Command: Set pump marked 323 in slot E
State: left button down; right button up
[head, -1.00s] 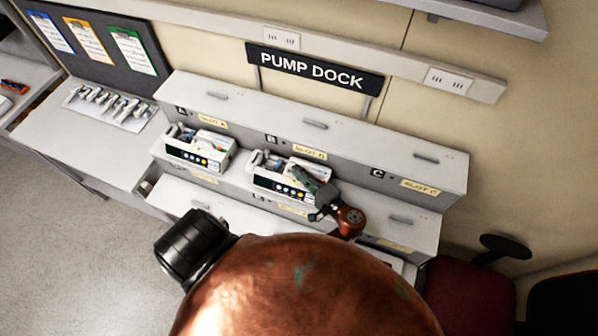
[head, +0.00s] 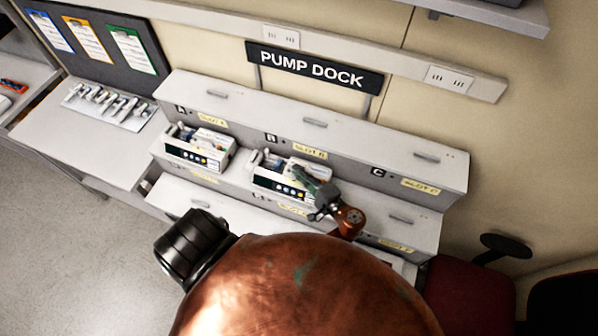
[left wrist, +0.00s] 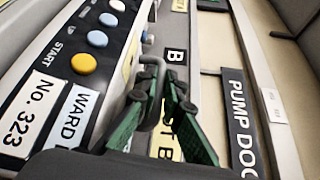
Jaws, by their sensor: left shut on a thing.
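The pump marked 323 is a white box with a dark panel and coloured buttons. In the head view, the pump (head: 277,184) is at slot B on the dock's upper level. Its "No. 323" label shows in the left wrist view (left wrist: 27,112). My left gripper (head: 303,178) is shut on its grey handle; the green fingers (left wrist: 160,88) close around it. I cannot tell whether the pump rests on the shelf or hangs just above it. Slot E's yellow label (head: 293,209) is on the lower level, just below the pump. My right gripper is not in view.
Another white pump (head: 197,152) stands in slot A to the left. Slot C (head: 378,172) on the right looks free. The lower level is partly hidden by my own body. A red chair (head: 468,290) stands at the right end of the dock.

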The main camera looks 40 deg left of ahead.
pick_arm(q)
jog(key=shift+f, duration=0.25)
dwell(0.4)
jog(key=c, duration=2)
grip_release()
jog(key=shift+f, duration=0.15)
